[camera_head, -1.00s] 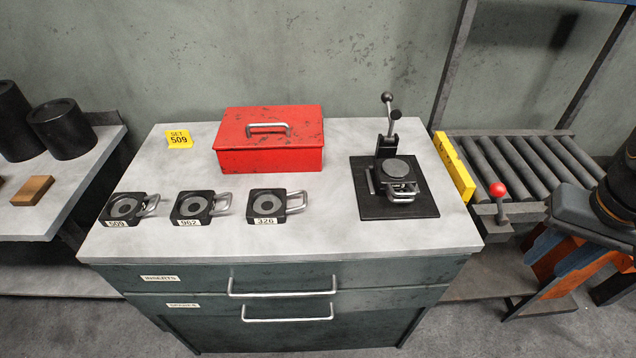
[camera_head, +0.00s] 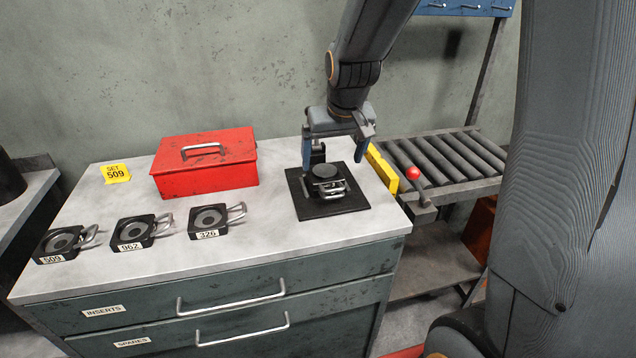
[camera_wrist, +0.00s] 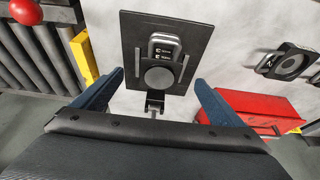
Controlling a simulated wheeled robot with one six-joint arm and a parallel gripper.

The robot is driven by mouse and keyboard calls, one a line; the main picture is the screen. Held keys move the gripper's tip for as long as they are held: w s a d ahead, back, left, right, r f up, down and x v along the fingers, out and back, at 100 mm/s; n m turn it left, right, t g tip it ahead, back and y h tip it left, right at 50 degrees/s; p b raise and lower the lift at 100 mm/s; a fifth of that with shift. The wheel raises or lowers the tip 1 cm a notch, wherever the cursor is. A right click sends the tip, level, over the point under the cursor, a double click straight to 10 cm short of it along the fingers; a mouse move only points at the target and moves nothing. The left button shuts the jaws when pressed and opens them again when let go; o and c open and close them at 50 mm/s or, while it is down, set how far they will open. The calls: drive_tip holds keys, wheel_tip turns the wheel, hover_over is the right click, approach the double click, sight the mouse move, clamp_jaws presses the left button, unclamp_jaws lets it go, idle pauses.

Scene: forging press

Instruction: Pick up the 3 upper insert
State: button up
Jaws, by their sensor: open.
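Three black inserts with grey rings and metal loop handles lie in a row on the cabinet top, with labels 509 (camera_head: 65,242), 962 (camera_head: 140,231) and 326 (camera_head: 214,220). The black base plate (camera_head: 345,206) of a small press stands to their right. A round grey disc (camera_head: 325,171) and a metal loop handle (camera_head: 330,188) sit on it; they also show in the wrist view, the disc (camera_wrist: 159,77) and the handle (camera_wrist: 166,42). My gripper (camera_head: 335,158) is open and empty, above the back of the press, with blue fingers apart. I see no insert labelled 3.
A red toolbox (camera_head: 205,168) stands behind the inserts, beside a yellow SET 509 card (camera_head: 116,173). A yellow bar (camera_head: 382,170), a red ball knob (camera_head: 412,173) and a roller conveyor (camera_head: 450,160) lie to the right. The front of the cabinet top is clear.

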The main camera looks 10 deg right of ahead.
sight(326, 172)
drive_tip(key=shift+w+f, duration=0.15)
drive_tip(key=shift+w, duration=0.85)
drive_tip(key=shift+w+f, duration=0.2)
drive_tip(key=shift+p+x, duration=1.05)
drive_tip(key=shift+x, duration=2.35)
drive_tip(key=shift+s+a, duration=0.1)
drive_tip(key=c, duration=2.2)
drive_tip(key=shift+o, duration=0.2)
drive_tip(key=shift+r, duration=0.1)
